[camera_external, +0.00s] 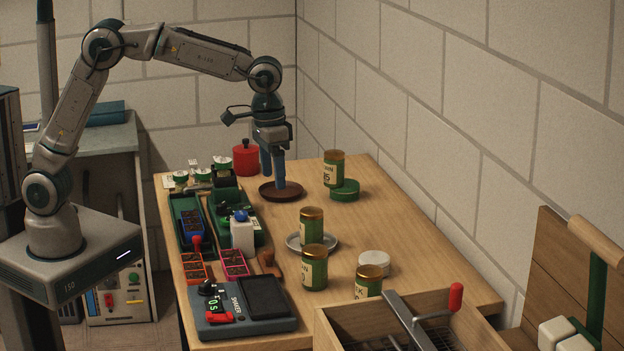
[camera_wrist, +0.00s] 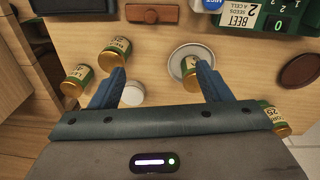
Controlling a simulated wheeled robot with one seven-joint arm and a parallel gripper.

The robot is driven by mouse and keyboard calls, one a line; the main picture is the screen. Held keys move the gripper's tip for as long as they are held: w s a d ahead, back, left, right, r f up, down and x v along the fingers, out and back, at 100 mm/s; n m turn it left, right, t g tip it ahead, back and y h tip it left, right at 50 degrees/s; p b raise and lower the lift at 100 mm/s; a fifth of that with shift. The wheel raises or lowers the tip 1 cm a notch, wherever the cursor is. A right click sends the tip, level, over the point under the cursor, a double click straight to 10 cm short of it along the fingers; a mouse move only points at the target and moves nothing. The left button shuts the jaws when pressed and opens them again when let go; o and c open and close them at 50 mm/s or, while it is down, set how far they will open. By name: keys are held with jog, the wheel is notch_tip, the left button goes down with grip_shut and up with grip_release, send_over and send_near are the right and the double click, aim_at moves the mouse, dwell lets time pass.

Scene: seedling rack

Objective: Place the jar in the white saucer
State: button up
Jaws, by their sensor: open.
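Several green jars with gold lids and pale labels stand on the table. One jar (camera_external: 311,222) appears to stand on a grey metal saucer (camera_external: 292,242); the saucer also shows in the wrist view (camera_wrist: 182,53). Two more jars (camera_external: 314,270) (camera_external: 369,281) stand in front, near the white saucer (camera_external: 374,262), which looks empty and is partly hidden by my finger in the wrist view (camera_wrist: 132,95). Another jar (camera_external: 333,168) is at the back beside a green saucer (camera_external: 345,190). My gripper (camera_external: 273,182) is open and empty, pointing down near the brown saucer (camera_external: 290,196).
Seedling trays (camera_external: 186,222) and a green tray line the table's left side. A dark scale (camera_external: 250,306) is at the front left and a wooden crate (camera_external: 335,323) at the front right. A red pot (camera_external: 246,160) stands behind my gripper. The wall bounds the right.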

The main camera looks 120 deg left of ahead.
jog(key=s+d+r+m+t, duration=0.1)
jog(key=s+d+r+m, duration=0.15)
jog(key=s+d, duration=0.4)
jog(key=s+d+r+m, duration=0.2)
jog(key=s+d+m, duration=0.15)
jog(key=d, duration=0.65)
jog(key=s+d+f+m, duration=0.2)
jog(key=s+d, duration=0.2)
jog(key=s, duration=0.3)
jog(key=s+d+f+m+t, duration=0.1)
jog(key=s+d+f+m, duration=0.1)
jog(key=s+d, duration=0.3)
jog(key=s, duration=0.3)
jog(key=shift+f, duration=0.35)
